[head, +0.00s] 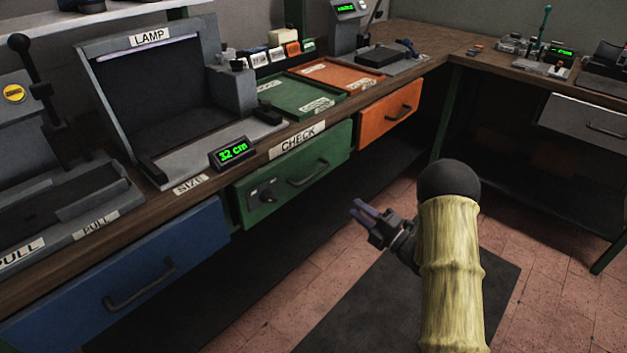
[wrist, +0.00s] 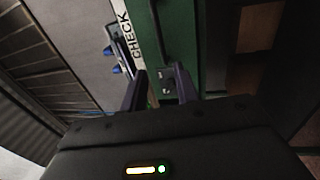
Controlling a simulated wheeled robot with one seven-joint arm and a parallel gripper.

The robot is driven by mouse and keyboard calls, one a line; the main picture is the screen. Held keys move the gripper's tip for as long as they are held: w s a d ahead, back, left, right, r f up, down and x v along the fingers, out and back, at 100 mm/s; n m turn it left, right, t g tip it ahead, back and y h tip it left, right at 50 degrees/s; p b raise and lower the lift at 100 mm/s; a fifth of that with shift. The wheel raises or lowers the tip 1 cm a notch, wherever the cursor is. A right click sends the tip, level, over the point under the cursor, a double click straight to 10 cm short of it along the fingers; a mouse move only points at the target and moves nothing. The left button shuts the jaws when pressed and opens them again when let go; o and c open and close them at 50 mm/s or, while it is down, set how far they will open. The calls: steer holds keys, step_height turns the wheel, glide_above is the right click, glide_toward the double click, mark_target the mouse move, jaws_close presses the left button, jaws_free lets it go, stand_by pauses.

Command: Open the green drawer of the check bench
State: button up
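The green drawer (head: 335,150) is under the bench top below the CHECK label (head: 298,139), and looks closed. Its front carries a dark bar handle (head: 308,174) and, left of that, a small plate with a dark knob (head: 267,196). My gripper (head: 357,208) is in front of the drawer, to the right of the handle and apart from it. In the wrist view my gripper (wrist: 161,78) shows two fingers spread with nothing between them. Beyond them are the green drawer front (wrist: 179,45) and the knob plate (wrist: 168,91).
A blue drawer (head: 190,255) is at the left and an orange drawer (head: 375,125) at the right. On the bench top are the lamp box (head: 215,65), a 32 cm display (head: 233,152) and green and orange trays. The floor by the dark mat (head: 400,300) is clear.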

mark_target(315, 176)
steer(key=b+x, duration=0.1)
steer(key=x, duration=1.6)
steer(key=shift+w+a, duration=0.15)
steer(key=shift+w, duration=0.05)
steer(key=shift+c, duration=0.2)
steer(key=shift+s+a+f, duration=0.1)
jaws_close()
